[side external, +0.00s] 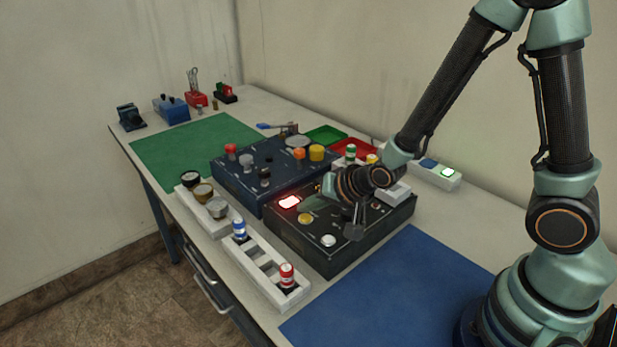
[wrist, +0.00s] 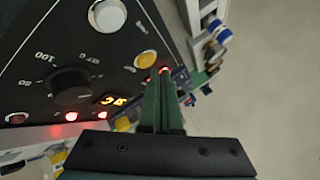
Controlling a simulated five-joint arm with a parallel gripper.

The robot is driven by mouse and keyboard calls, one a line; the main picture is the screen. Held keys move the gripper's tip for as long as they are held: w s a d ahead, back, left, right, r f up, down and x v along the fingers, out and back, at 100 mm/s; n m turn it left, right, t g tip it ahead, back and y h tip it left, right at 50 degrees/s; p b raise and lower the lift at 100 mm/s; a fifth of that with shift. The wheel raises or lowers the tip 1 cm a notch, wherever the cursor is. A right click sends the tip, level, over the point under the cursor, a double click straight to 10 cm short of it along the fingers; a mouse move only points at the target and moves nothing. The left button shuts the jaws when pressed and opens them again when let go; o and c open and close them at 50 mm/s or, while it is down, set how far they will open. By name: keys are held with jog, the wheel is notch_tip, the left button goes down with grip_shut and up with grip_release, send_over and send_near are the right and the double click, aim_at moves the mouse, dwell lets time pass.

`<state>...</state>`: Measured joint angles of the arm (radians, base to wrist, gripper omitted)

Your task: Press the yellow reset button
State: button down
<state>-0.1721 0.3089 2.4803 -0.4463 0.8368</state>
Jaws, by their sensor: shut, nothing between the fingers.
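The yellow button (side external: 305,218) sits on the top face of a black control box (side external: 335,262). In the wrist view the yellow button (wrist: 147,60) is just above and left of my fingertips. My gripper (side external: 304,208) is over the box, its green fingers pointing left between the yellow button and the lit red lamp (side external: 289,202). In the wrist view my gripper (wrist: 164,72) is shut and empty. I cannot tell the height of the tips above the panel; they do not appear to touch the button.
A white button (side external: 328,241) sits nearer the front of the box; it also shows in the wrist view (wrist: 107,15). A dark knob (wrist: 70,82) is beside it. A blue box (side external: 240,185) with knobs and a white rack (side external: 262,262) flank the box. The blue mat (side external: 390,290) is clear.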

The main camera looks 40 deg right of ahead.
aim_at(310, 220)
jog(key=shift+f, duration=0.35)
jog(key=shift+f, duration=0.35)
dwell(0.6)
jog(key=shift+r, duration=0.8)
jog(key=shift+r, duration=2.5)
jog(key=shift+d, duration=0.1)
